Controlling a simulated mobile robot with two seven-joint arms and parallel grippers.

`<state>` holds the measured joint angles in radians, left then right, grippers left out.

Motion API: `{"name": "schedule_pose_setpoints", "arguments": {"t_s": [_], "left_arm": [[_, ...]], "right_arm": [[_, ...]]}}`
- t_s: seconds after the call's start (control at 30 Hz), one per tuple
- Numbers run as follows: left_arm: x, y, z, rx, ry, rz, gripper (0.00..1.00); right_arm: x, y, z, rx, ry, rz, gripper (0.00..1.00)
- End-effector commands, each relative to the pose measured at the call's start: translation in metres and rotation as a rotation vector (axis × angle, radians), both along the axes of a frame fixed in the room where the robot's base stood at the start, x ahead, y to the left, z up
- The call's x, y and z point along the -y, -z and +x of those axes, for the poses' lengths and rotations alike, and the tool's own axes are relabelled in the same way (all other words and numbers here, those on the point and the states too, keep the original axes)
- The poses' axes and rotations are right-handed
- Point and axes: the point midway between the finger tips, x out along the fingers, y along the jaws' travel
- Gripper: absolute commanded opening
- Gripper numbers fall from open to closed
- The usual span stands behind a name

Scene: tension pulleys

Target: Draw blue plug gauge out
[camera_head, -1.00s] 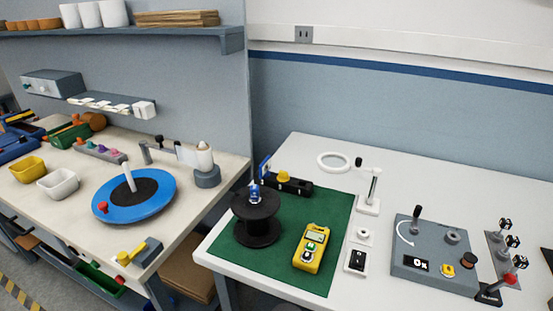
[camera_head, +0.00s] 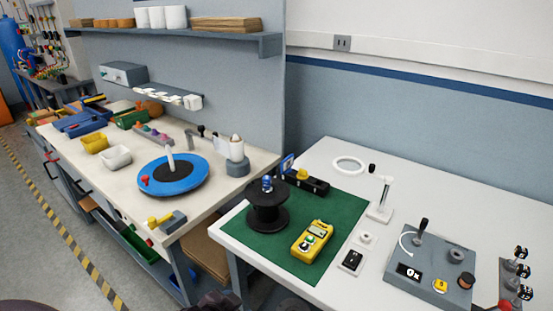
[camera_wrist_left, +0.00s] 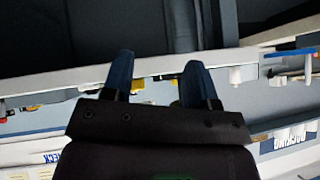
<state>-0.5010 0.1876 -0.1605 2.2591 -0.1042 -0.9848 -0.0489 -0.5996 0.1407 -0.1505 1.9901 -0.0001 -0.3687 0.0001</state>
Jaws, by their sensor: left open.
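A small blue piece (camera_head: 267,184) stands upright in the top of a black spool (camera_head: 268,213) on the green mat (camera_head: 347,211). It looks like the blue plug gauge, but is too small to be sure. A flat blue piece (camera_head: 287,164) stands at the left end of a black block with a yellow knob (camera_head: 304,176), behind the spool. My left gripper (camera_wrist_left: 157,79) shows in the left wrist view with its two blue-tipped fingers apart and nothing between them. It is away from the spool. My right gripper is not in view.
A yellow handheld meter (camera_head: 312,241) lies right of the spool. A white stand (camera_head: 381,203) and a grey control box (camera_head: 430,272) are further right. The left bench carries a blue turntable (camera_head: 190,179). A gap separates the benches.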

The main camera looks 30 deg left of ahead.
Motion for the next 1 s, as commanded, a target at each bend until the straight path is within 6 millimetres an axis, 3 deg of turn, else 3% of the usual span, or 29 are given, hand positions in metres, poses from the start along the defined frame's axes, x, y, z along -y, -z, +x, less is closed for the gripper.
{"name": "schedule_pose_setpoints", "arguments": {"t_s": [0.03, 0.23, 0.47, 0.6, 0.73, 0.9, 1.0], "left_arm": [[-0.001, -0.016, 0.012, 0.029, 0.026, 0.048, 0.53], [-0.004, -0.06, 0.059, 0.18, 0.137, 0.255, 0.53], [0.011, -0.126, 0.127, 0.488, 0.342, 0.581, 0.53], [0.034, -0.169, 0.166, 0.727, 0.52, 0.834, 0.53], [0.062, -0.2, 0.189, 0.935, 0.699, 1.064, 0.53], [0.097, -0.223, 0.207, 1.174, 0.958, 1.357, 0.53], [0.112, -0.227, 0.213, 1.295, 1.128, 1.524, 0.53]], "right_arm": [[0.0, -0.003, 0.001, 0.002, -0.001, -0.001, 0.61], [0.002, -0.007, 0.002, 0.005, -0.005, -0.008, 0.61], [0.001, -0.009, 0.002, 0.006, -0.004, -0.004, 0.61], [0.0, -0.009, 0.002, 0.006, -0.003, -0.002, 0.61], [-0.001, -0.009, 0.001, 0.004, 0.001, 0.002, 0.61], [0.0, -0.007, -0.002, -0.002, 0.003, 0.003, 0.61], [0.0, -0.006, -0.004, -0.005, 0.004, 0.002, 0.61]]}}
